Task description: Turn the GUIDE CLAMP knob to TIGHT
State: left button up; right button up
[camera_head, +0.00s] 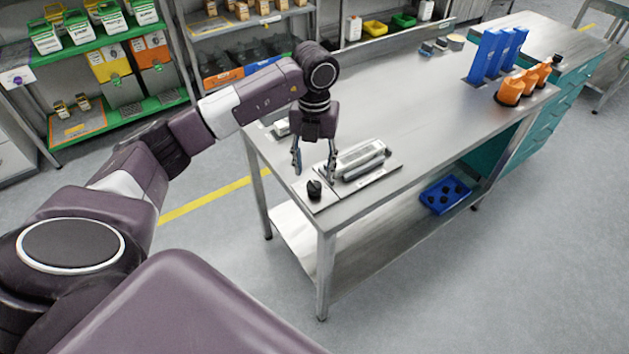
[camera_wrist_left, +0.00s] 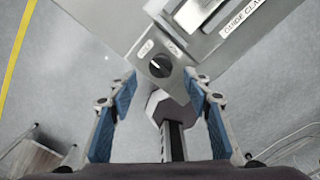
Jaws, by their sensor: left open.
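The GUIDE CLAMP knob (camera_head: 314,189) is a small black round knob on a grey plate at the table's near corner. In the left wrist view the knob (camera_wrist_left: 159,66) carries a short white pointer mark. Two small white labels sit beyond it, one at each side; their words are too small to read surely. A larger label (camera_wrist_left: 243,18) reads "GUIDE CLA", cut off by the frame edge. My left gripper (camera_head: 314,172) points down, open and empty, above the plate close to the knob. In the wrist view the knob lies just beyond and between the blue-padded fingertips (camera_wrist_left: 163,84). My right gripper is out of view.
A metal fixture (camera_head: 360,158) stands on the plate right behind the knob. The steel table (camera_head: 420,105) is mostly clear beyond it. Blue holders (camera_head: 490,55) and orange parts (camera_head: 525,84) stand at the far end. A blue tray (camera_head: 446,195) sits on the lower shelf.

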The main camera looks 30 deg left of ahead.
aim_at(314, 185)
pick_arm(q)
notch_tip(314, 185, down, 6)
jog(key=shift+r+p, duration=0.1)
jog(key=shift+p, duration=0.5)
jog(key=shift+c, duration=0.5)
jog(key=c, duration=1.1)
